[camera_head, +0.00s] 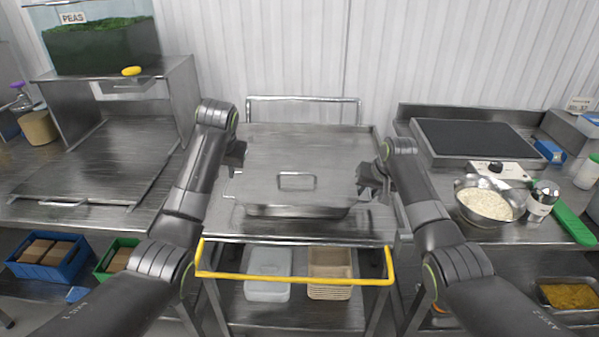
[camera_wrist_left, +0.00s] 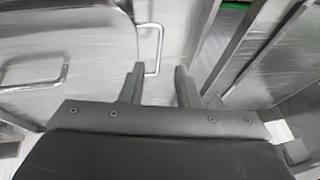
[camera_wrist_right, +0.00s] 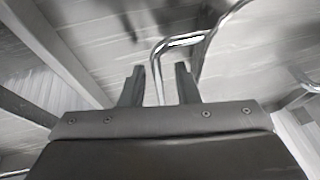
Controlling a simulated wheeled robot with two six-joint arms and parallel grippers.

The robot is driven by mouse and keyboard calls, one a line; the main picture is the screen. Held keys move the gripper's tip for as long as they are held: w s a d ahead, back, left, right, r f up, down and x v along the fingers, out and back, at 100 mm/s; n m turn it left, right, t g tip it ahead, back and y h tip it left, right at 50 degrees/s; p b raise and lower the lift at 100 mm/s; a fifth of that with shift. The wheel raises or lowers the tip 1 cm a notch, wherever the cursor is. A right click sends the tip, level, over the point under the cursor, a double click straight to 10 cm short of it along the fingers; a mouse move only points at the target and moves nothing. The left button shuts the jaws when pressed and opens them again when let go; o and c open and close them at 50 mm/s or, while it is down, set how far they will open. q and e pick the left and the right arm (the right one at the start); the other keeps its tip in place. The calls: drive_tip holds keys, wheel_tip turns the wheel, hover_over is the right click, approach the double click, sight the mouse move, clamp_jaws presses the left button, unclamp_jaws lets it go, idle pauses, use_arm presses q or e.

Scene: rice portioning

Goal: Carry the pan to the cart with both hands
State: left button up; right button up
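The steel pan (camera_head: 297,212) with a flat lid and a centre handle is on the cart top (camera_head: 370,225), at the middle of the head view. I cannot tell whether it sits fully flat. My left gripper (camera_head: 236,163) is at its left side; in the left wrist view the fingers (camera_wrist_left: 158,85) are apart, with the pan's side handle (camera_wrist_left: 155,45) reaching between them. My right gripper (camera_head: 367,188) is at its right side; in the right wrist view the fingers (camera_wrist_right: 159,83) are apart, with the other side handle (camera_wrist_right: 180,41) between them. Neither gripper looks closed on a handle.
The cart has a yellow push bar (camera_head: 295,279) in front and bins on its lower shelf. A steel counter (camera_head: 95,170) stands left. On the right counter are a black-topped scale (camera_head: 475,138) and a bowl of rice (camera_head: 486,203), close to my right arm.

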drive_tip(key=v, duration=1.1)
drive_tip(key=shift+f, duration=0.15)
